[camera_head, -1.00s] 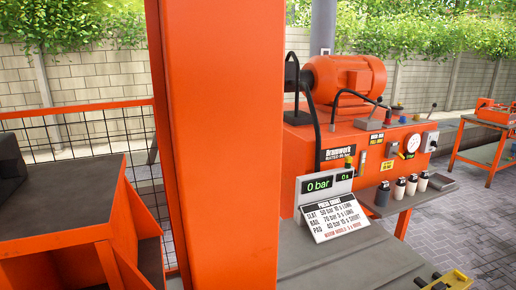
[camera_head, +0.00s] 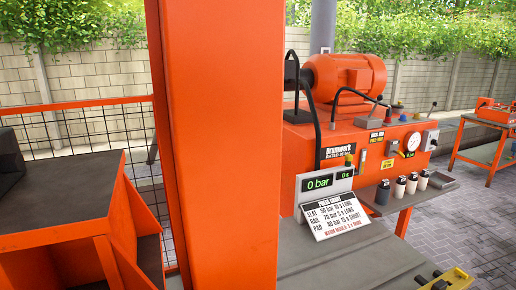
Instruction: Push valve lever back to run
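The orange hydraulic power unit (camera_head: 310,150) with its motor (camera_head: 345,77) stands right of the large orange post. A round gauge (camera_head: 412,142) is on the front. Neither of my grippers is in view.
The thick orange post (camera_head: 222,150) blocks the middle. A press chart (camera_head: 334,217) stands on the grey table (camera_head: 345,262). Several canisters (camera_head: 400,186) stand on a shelf at the right. A dark-topped orange bench (camera_head: 65,192) is at the left. Paving is open at the right.

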